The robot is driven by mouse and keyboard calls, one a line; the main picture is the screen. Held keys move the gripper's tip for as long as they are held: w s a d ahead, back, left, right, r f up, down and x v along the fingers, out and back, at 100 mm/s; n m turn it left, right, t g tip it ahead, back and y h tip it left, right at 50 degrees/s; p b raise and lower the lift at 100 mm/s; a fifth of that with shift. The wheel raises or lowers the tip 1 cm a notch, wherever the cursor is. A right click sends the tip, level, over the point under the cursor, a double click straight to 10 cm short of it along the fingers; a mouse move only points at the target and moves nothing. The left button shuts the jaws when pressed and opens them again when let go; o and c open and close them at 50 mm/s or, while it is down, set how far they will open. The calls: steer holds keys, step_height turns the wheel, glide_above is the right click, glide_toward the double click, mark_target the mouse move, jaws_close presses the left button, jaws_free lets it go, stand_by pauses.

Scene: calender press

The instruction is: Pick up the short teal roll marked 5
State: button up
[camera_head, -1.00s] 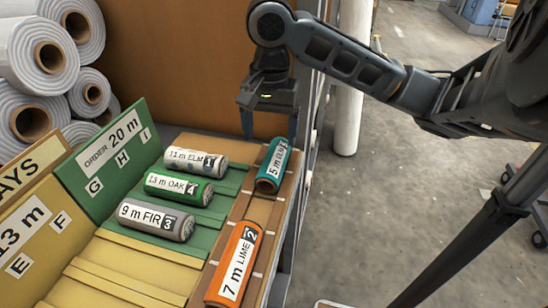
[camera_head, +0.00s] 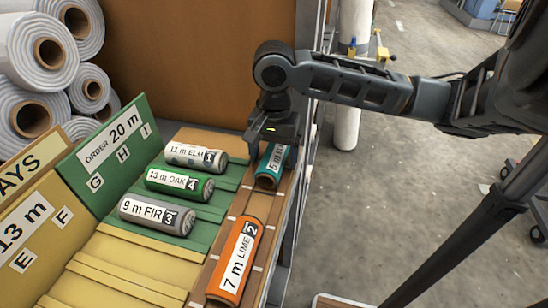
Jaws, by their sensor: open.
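The short teal roll marked 5 (camera_head: 270,168) lies on the brown strip along the right edge of the bench. Its label reads "5 m", and its upper end is partly hidden by my gripper. My gripper (camera_head: 268,152) points down at the far end of the teal roll, with its fingers around or just above it. I cannot tell whether they touch it. The jaws are open.
An orange roll marked 2 (camera_head: 235,262) lies nearer on the same strip. White roll 1 (camera_head: 196,156), green roll 4 (camera_head: 180,184) and grey roll 3 (camera_head: 157,215) lie on the green tray (camera_head: 202,236) to the left. A brown panel (camera_head: 200,60) stands behind.

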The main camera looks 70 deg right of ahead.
steer(key=shift+c, duration=0.3)
steer(key=c, duration=1.1)
